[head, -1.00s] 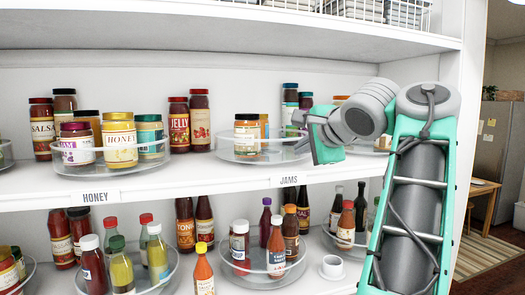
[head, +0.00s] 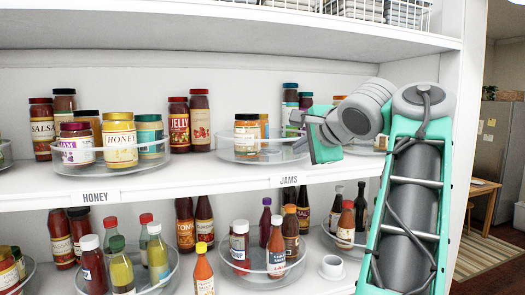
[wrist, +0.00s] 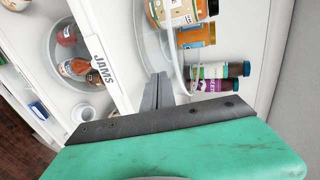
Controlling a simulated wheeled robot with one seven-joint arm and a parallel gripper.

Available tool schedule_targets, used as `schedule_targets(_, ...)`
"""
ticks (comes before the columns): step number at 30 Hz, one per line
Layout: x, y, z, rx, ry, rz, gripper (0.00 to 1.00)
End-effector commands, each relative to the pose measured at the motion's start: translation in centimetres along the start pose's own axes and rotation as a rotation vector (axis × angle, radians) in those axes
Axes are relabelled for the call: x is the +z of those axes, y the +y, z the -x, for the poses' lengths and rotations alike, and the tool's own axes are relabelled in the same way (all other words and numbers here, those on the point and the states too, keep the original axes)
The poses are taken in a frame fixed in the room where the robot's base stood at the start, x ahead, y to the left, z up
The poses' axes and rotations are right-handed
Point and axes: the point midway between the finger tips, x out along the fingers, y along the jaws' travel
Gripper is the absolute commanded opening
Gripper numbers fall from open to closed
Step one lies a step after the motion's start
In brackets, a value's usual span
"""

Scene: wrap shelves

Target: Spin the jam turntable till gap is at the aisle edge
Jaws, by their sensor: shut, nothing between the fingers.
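The jam turntable (head: 262,160) is a clear, low-rimmed round tray on the middle shelf, above the JAMS label (head: 289,180). An orange jar with a black lid (head: 247,136) and another orange jar (head: 264,130) stand on its left and middle part. Its right and front part looks bare. My gripper (head: 298,118) is shut and empty at the turntable's right side. In the wrist view, the shut fingers (wrist: 160,80) overlap the turntable's rim (wrist: 146,35); I cannot tell whether they touch it. Both orange jars show beyond the fingers there.
The honey turntable (head: 110,167) is to the left, with red-lidded jars (head: 190,122) between. Another turntable (head: 372,149) sits partly behind my arm. Sauce bottles (head: 276,247) fill turntables below. An upper shelf (head: 230,30) runs overhead.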

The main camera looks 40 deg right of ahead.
Motion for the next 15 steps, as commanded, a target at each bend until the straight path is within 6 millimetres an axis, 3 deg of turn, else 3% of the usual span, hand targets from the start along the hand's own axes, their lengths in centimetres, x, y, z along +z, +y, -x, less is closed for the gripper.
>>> schedule_targets(15,0.52,-0.29,-0.69,-0.001,-0.001,0.000,0.00)
